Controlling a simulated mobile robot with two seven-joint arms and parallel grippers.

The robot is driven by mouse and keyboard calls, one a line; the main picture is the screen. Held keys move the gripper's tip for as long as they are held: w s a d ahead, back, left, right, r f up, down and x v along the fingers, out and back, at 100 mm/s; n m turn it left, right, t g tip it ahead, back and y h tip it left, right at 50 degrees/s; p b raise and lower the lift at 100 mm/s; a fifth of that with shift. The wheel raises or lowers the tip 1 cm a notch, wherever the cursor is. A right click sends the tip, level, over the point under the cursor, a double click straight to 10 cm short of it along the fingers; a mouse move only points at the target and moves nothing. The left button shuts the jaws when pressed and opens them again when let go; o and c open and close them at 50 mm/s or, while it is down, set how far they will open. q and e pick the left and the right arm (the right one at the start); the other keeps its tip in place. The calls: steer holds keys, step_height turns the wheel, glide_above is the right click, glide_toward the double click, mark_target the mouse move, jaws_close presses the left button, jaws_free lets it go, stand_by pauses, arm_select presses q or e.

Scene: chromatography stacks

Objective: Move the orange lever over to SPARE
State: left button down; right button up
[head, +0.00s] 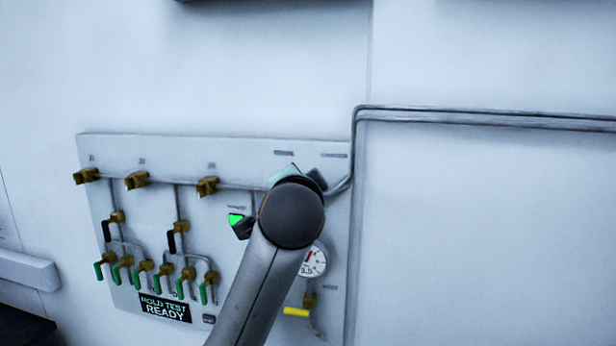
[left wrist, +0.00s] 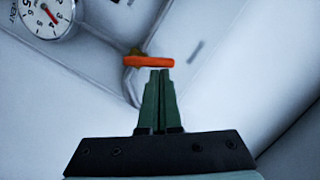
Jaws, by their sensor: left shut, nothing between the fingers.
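The orange lever (left wrist: 148,61) shows in the left wrist view, lying nearly level across the picture on a brass valve body (left wrist: 134,54). My left gripper (left wrist: 160,73) is shut and empty, its two green fingers together and their tips at the lever's lower edge. I cannot tell whether they touch it. In the head view the orange lever is hidden behind my arm, which covers the upper right of the panel (head: 140,150). The left fingers are mostly hidden there too. I cannot read a SPARE label. My right gripper is in neither view.
A round gauge (head: 314,262) and a yellow lever (head: 296,311) are right of my arm. Brass valves with green and black handles fill the panel's left side. A display (head: 165,307) reads HOLD TEST READY. Pipes (head: 480,116) run right along the otherwise bare wall.

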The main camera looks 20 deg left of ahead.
arm_select(q)
steer(key=shift+a+n+h, duration=0.4)
steer(key=shift+n, duration=0.4)
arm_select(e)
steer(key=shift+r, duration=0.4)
arm_select(q)
steer(key=shift+p, duration=0.3)
steer(key=shift+r, duration=0.1)
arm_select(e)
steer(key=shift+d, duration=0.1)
